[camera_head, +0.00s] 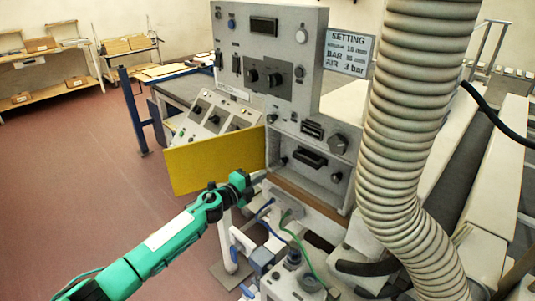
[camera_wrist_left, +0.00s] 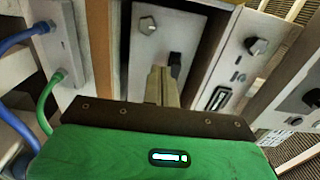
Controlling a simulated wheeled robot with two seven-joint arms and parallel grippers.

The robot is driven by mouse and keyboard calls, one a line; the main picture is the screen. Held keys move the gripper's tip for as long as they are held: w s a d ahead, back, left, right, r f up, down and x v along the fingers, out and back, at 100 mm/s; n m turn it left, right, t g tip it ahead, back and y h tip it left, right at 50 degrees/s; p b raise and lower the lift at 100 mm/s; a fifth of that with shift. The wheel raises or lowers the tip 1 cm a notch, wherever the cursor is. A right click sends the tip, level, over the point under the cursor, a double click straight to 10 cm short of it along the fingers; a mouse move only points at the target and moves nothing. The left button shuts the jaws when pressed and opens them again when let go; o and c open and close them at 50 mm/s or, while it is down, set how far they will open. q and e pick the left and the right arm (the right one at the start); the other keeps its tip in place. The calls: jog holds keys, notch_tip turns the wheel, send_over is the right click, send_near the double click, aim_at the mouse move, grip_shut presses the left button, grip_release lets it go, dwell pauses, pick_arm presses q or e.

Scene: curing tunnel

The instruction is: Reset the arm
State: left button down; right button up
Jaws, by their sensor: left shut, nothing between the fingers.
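My left arm is green and reaches in from the lower left in the head view. Its gripper (camera_head: 258,178) is at the front of the grey control cabinet (camera_head: 290,75), close to the low front edge of an opening. In the left wrist view the two fingers (camera_wrist_left: 160,82) are together with nothing between them, pointing toward the panel with knobs (camera_wrist_left: 148,25). Whether the fingertips touch the panel cannot be told. My right gripper is not in view.
A yellow panel (camera_head: 205,160) stands open left of the cabinet, just behind my gripper. A ribbed hose (camera_head: 410,120) hangs at the right. Blue and green cables (camera_head: 290,235) lie below my gripper. Open red floor (camera_head: 70,180) is at the left.

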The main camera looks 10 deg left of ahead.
pick_arm(q)
jog(key=s+a+f+n+g+y, duration=0.1)
jog(key=s+a+f+n+y, duration=0.25)
jog(key=s+n, duration=0.35)
jog(key=s+a+f+n+y, duration=0.2)
jog(key=s+f+n+y, duration=0.3)
jog(key=s, duration=0.5)
jog(key=s+a+f+n+g+y, duration=0.1)
jog(key=s+a+f+n+y, duration=0.15)
jog(key=s+n, duration=0.5)
jog(key=s+a+f+n+g, duration=0.15)
jog(key=s+g, duration=0.25)
jog(key=s, duration=0.9)
jog(key=s+a+f+n+g, duration=0.1)
jog(key=s+a+n+g, duration=0.2)
jog(key=s, duration=1)
notch_tip(320, 180, down, 33)
jog(key=s+g, duration=0.2)
jog(key=g, duration=0.1)
jog(key=s+a+f+g, duration=0.1)
jog(key=s+a+f, duration=0.1)
jog(key=s+f, duration=1.5)
jog(key=shift+s+a+f+m, duration=0.35)
jog(key=shift+s+f+m, duration=0.05)
jog(key=shift+s, duration=0.45)
jog(key=c, duration=2.1)
grip_release()
